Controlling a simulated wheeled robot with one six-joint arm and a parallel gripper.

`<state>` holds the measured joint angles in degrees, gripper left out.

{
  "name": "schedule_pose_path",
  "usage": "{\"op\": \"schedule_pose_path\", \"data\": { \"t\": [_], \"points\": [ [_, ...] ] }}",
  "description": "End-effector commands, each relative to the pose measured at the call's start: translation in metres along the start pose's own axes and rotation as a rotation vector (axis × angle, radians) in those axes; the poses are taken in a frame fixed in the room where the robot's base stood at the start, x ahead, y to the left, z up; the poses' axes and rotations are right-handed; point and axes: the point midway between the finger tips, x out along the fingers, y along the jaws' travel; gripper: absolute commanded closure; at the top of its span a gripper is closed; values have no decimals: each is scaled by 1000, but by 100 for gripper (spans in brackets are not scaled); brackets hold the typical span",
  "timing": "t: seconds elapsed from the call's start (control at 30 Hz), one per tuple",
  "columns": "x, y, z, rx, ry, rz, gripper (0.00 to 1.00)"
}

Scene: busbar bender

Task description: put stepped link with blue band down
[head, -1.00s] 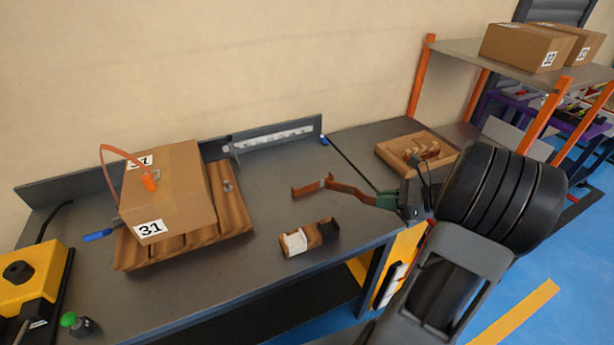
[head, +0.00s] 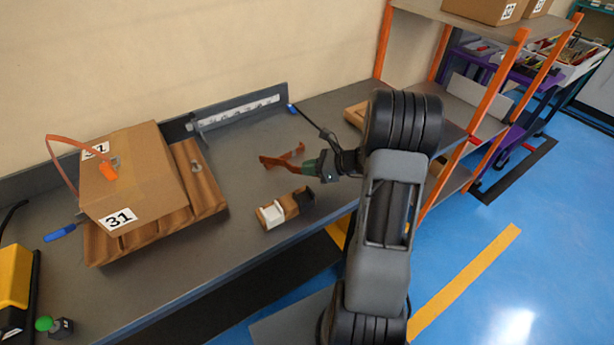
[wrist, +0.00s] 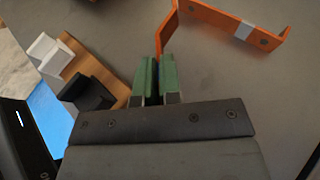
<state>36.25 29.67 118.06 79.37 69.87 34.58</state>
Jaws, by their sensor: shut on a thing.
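My gripper (head: 314,168) has green jaws and is shut on the orange-brown stepped link (head: 276,161). In the wrist view the jaws (wrist: 159,66) grip one end of the link (wrist: 212,16), which bends away to the upper right. A band (wrist: 244,31) around it looks pale grey there. The link is over the bench behind the wooden block (head: 271,217), which carries a white piece (head: 272,212) and a black piece (head: 304,198). I cannot tell whether the link touches the bench. The gripped end is hidden between the jaws.
A cardboard box (head: 140,185) marked 31 stands on a slatted wooden board (head: 203,180) at left. A metal rail with a pale strip (head: 238,110) runs along the back of the bench (head: 240,165). Bare bench surface lies between board and block. Orange-post shelving stands at right.

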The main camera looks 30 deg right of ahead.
Motion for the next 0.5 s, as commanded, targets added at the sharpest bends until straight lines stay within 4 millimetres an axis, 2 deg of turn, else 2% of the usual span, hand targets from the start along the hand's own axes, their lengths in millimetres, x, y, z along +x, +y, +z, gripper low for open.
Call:
{"op": "schedule_pose_path", "data": {
  "t": [0.1, 0.3, 0.5],
  "points": [
    [14, -1, -7, 0, -1, 5, 100],
    [21, -2, -29, 1, -1, 1, 100],
    [22, -2, -33, -1, -1, 1, 100]
  ]
}}
